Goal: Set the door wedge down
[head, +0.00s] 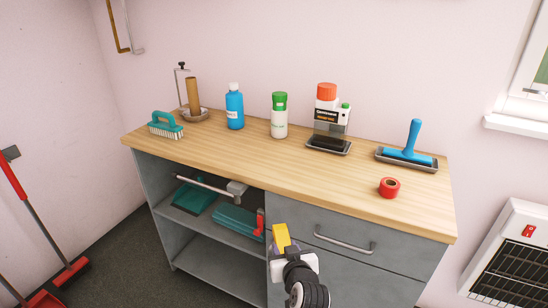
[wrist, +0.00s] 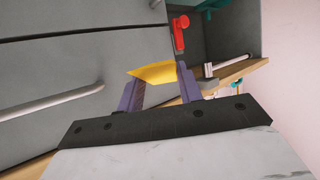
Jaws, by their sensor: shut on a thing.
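The yellow door wedge (head: 280,235) is held in my gripper (head: 283,249), in front of the grey cabinet's drawers and below the worktop's front edge. In the wrist view the wedge (wrist: 153,73) lies between the two purple fingers of my gripper (wrist: 158,84), which are shut on it. The wedge looks clear of the worktop and shelves. Part of it is hidden by the fingers.
The wooden worktop (head: 250,158) has free room along its front middle. A red tape roll (head: 389,187), blue roller (head: 410,150), bottles and a brush (head: 165,125) stand on it. Below are open shelves (head: 215,275) and a protruding drawer handle (head: 345,243).

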